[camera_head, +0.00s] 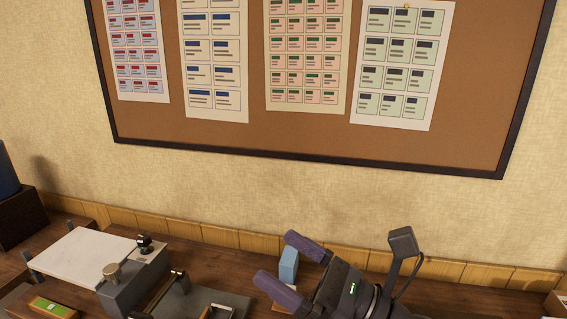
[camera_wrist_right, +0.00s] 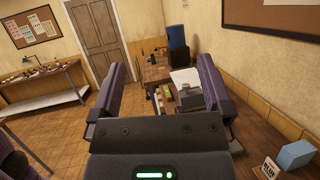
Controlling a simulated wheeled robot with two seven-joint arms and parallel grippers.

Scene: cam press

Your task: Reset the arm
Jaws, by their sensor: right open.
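My right gripper (camera_head: 275,257) is open and empty, its two purple fingers spread apart above the table, right of the press. It also shows open in the wrist view (camera_wrist_right: 162,68), with nothing between the fingers. The press (camera_head: 133,286) is a grey block with a round knob (camera_head: 111,271) and a pale flat plate (camera_head: 80,258) at its left. In the wrist view the press (camera_wrist_right: 190,95) lies beyond the fingers. No arm is clearly identifiable on it. My left gripper does not show in the head view; a dark purple part at the wrist view's left edge is unclear.
A light blue block (camera_head: 289,264) stands behind my right gripper, partly hidden. A small green-topped box (camera_head: 51,307) lies at the lower left. A dark box (camera_head: 19,219) stands at the far left. The wall with a cork board (camera_head: 240,140) rises behind the table.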

